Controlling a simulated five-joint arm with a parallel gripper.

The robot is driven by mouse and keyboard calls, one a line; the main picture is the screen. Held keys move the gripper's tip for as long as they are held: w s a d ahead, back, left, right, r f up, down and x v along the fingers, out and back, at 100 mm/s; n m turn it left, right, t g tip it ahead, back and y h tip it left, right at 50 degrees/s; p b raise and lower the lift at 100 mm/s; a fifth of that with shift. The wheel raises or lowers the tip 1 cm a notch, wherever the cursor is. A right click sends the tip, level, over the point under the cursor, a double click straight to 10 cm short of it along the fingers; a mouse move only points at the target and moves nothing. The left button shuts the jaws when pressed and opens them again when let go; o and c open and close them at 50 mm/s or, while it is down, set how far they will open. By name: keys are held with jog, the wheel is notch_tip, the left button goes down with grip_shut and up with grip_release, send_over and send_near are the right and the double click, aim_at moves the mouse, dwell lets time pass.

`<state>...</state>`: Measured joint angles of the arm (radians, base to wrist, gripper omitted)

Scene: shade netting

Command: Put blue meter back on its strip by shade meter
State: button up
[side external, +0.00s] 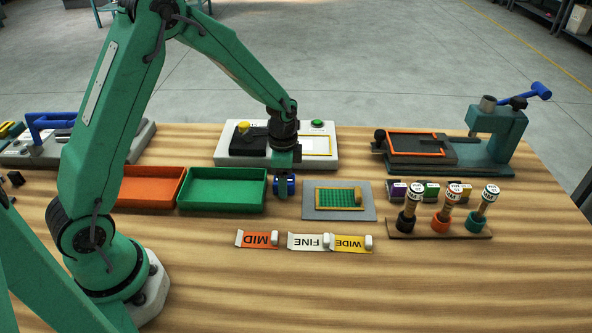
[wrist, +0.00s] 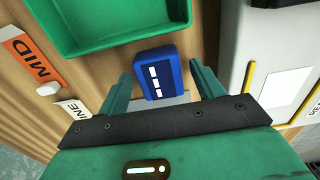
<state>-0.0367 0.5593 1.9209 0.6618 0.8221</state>
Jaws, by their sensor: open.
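The blue meter (wrist: 168,62) is a small blue block with white marks on its face. In the wrist view it lies between the two spread fingers of my gripper (wrist: 160,75), with gaps on both sides.
A green tray (side external: 222,207) and an orange tray (side external: 150,202) stand left. A grey board (side external: 367,212) with green netting lies right. MID (side external: 258,239), FINE (side external: 307,241) and WIDE (side external: 351,243) tags lie in front. A stamp rack (side external: 439,234) and a clamp press (side external: 497,140) stand farther right.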

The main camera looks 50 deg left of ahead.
notch_tip(320, 180, up, 12)
jog(key=shift+f, duration=0.15)
dwell(0.4)
dwell(0.5)
jog(key=s+r+n+t, duration=0.2)
jog(key=s+r+n, duration=0.2)
jog(key=s, duration=0.6)
jog(key=s+d+r+n+t, duration=0.1)
jog(key=s+r+n+t, duration=0.2)
jog(key=s+r+n, duration=0.2)
jog(key=s+r, duration=0.3)
jog(key=s, duration=0.3)
jog(key=shift+d+t, duration=0.3)
